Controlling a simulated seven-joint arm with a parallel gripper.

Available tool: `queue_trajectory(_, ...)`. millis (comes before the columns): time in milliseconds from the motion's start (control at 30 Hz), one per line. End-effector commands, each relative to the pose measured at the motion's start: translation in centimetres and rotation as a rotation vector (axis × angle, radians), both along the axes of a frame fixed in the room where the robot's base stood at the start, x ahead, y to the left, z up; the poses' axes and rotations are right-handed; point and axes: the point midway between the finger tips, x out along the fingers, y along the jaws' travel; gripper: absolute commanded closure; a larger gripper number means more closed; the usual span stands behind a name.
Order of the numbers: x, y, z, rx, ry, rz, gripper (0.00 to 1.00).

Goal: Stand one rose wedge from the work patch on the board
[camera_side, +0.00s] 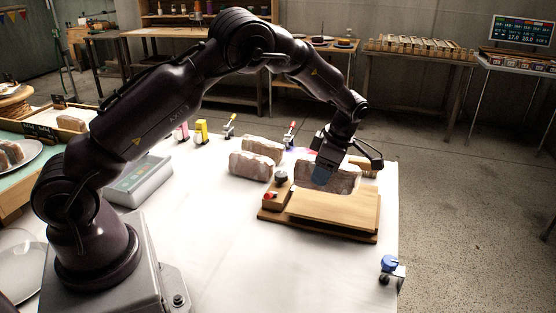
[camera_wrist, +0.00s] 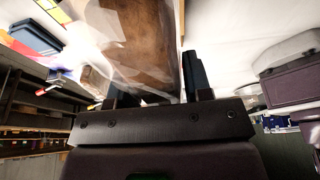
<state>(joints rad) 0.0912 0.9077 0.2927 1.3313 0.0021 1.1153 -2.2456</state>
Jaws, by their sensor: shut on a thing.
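My gripper (camera_side: 324,170) is at the back edge of the wooden board (camera_side: 333,212), with its blue-grey fingertips pointing down. It is shut on a brown loaf-like piece in clear wrap (camera_side: 347,180). In the wrist view this wrapped piece (camera_wrist: 145,45) lies between the two dark fingers. Whether it touches the table is hidden. A small pink block (camera_side: 181,131) stands at the back of the white table; I cannot tell whether it is a rose wedge. No other rose wedge is clear.
Two more wrapped loaves (camera_side: 250,166) lie left of my gripper. A small wooden block with a dark knob (camera_side: 281,178) and a red piece sits at the board's left. A blue-topped clamp (camera_side: 389,265) grips the table's right edge. The front middle is clear.

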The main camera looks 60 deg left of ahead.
Motion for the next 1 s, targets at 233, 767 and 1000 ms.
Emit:
queue_trajectory(233, 1.6, -2.1, -0.6, 0.001, -0.001, -0.003, 0.63)
queue_trajectory(767, 1.6, -2.0, -4.6, 0.001, -0.001, -0.003, 0.63)
queue_trajectory(1000, 1.6, -2.0, -5.2, 0.001, -0.002, -0.003, 0.63)
